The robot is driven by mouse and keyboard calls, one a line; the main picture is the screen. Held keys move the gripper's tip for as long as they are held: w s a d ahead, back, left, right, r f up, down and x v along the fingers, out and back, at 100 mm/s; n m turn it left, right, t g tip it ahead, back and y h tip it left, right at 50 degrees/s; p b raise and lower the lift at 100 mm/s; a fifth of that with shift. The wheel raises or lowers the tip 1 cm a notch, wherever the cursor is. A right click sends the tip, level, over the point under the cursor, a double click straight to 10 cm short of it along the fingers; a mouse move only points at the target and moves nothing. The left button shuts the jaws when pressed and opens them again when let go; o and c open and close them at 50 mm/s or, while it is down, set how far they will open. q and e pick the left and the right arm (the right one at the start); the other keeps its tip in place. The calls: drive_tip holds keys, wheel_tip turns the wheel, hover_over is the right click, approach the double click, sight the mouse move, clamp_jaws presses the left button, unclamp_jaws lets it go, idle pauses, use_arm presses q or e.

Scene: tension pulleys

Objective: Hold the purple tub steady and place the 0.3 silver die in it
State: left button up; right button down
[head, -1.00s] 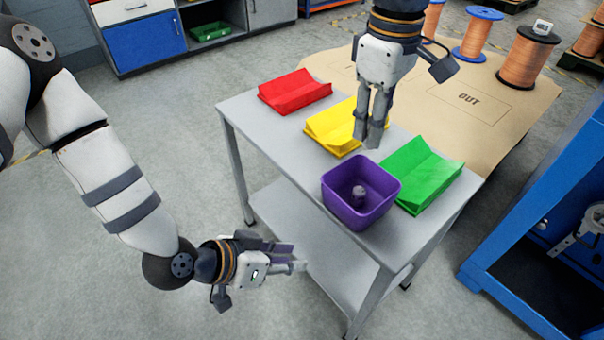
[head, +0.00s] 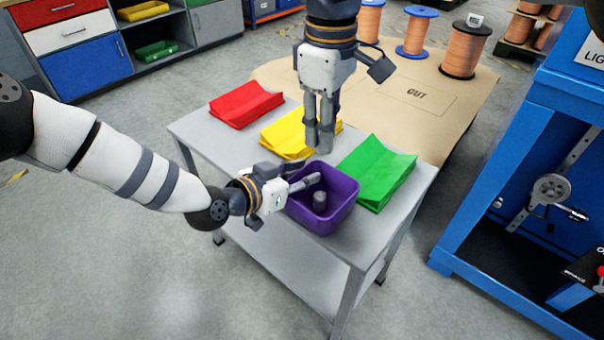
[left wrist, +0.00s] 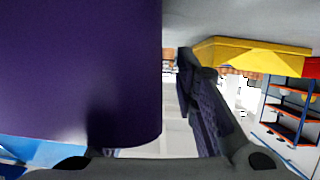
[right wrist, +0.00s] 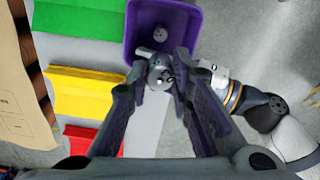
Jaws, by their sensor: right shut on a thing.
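The purple tub (head: 336,215) stands upright on the grey table, with a small silver piece (head: 319,200) inside it. My left gripper (head: 305,184) is at the tub's left rim. In the left wrist view the tub (left wrist: 80,70) fills the left side and hides one finger; a gap shows between its wall and the other finger, so the gripper looks open. My right gripper (head: 320,148) points down above the table behind the tub. In the right wrist view its fingers are shut on a silver die (right wrist: 160,76), just off the tub's rim. Its marking is not readable.
A blue machine frame (head: 455,210) is at right. Wire spools (head: 466,50) stand on the brown surface behind.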

use_arm(q)
drive_tip(key=shift+w+d+f, duration=0.15)
drive_tip(key=shift+d, duration=0.05)
drive_tip(key=shift+c, duration=0.6)
clamp_jaws()
use_arm(e)
drive_tip(key=shift+f, duration=5.7)
drive_tip(key=c, duration=1.4)
unclamp_jaws()
drive_tip(key=shift+o, duration=0.2)
